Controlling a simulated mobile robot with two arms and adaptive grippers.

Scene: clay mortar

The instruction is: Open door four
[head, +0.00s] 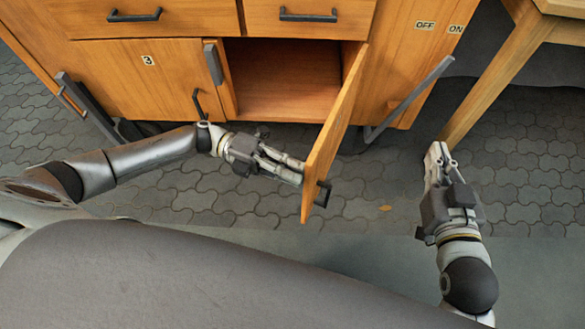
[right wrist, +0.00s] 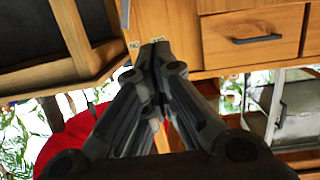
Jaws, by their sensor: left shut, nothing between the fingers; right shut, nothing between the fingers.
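An open wooden cabinet door (head: 336,125) stands swung out toward me, seen nearly edge-on, with a dark handle (head: 323,193) on its outer face. No number on it can be seen. The compartment (head: 282,80) beside it is open and looks empty. My left gripper (head: 293,170) is shut and empty, with its fingertips at the inner face of the door near its free edge. I cannot tell whether they touch it. My right gripper (head: 438,152) is shut and empty, out to the right of the door; its fingers also show in the right wrist view (right wrist: 155,52).
Door three (head: 150,75) is closed at the left. Two drawers (head: 305,17) above are shut. OFF and ON labels (head: 425,25) mark the right panel, with a grey bar (head: 408,98) below. A wooden table leg (head: 490,85) stands near my right gripper. The paved floor is clear.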

